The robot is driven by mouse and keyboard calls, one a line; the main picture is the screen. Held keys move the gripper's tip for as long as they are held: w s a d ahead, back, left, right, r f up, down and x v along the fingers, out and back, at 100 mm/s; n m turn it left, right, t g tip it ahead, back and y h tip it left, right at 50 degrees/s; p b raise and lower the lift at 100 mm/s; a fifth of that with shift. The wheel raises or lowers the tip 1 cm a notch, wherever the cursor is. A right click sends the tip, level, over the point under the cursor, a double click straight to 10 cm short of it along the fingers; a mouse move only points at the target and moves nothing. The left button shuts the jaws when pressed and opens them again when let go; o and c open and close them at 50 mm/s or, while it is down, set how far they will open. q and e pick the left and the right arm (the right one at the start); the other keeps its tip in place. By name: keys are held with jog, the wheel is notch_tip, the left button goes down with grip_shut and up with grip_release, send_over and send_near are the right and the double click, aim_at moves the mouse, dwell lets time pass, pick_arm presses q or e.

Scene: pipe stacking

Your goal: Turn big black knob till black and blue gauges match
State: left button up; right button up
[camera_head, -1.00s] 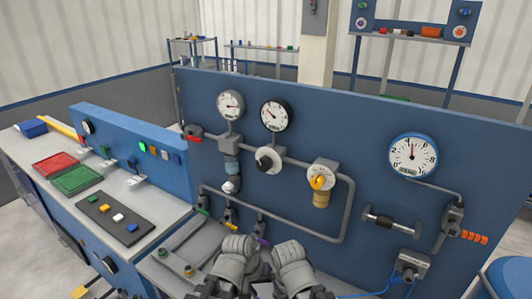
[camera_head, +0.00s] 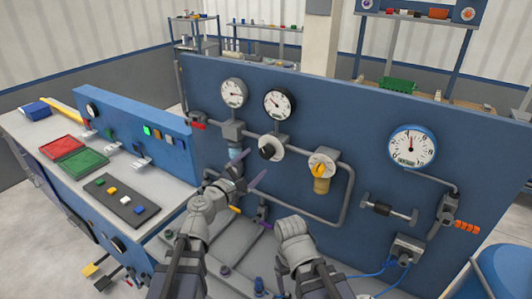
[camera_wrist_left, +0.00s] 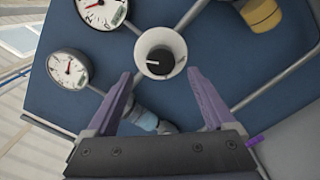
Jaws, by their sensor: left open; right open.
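The big black knob (camera_head: 266,152) sits on a white round dial on the blue panel; it also shows in the left wrist view (camera_wrist_left: 159,63). The black-rimmed gauge (camera_head: 280,104) is above it, its needle toward the upper left. The blue-rimmed gauge (camera_head: 413,147) is at the right, its needle about straight up. My left gripper (camera_head: 250,172) is open and empty in front of the panel, just below the knob. In the left wrist view its fingertips (camera_wrist_left: 160,74) flank the knob's line, apart from it. My right forearm shows low centre; its gripper is hidden.
A grey-rimmed gauge (camera_head: 234,92) and a yellow valve (camera_head: 319,170) flank the knob on the panel. Grey pipes (camera_head: 348,190) stick out around it. The bench at left holds red and green trays.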

aim_at(265, 154)
pick_arm(q)
jog(key=x, duration=0.7)
jog(key=shift+w+d, duration=0.2)
jog(key=shift+w, duration=0.1)
jog(key=c, duration=1.4)
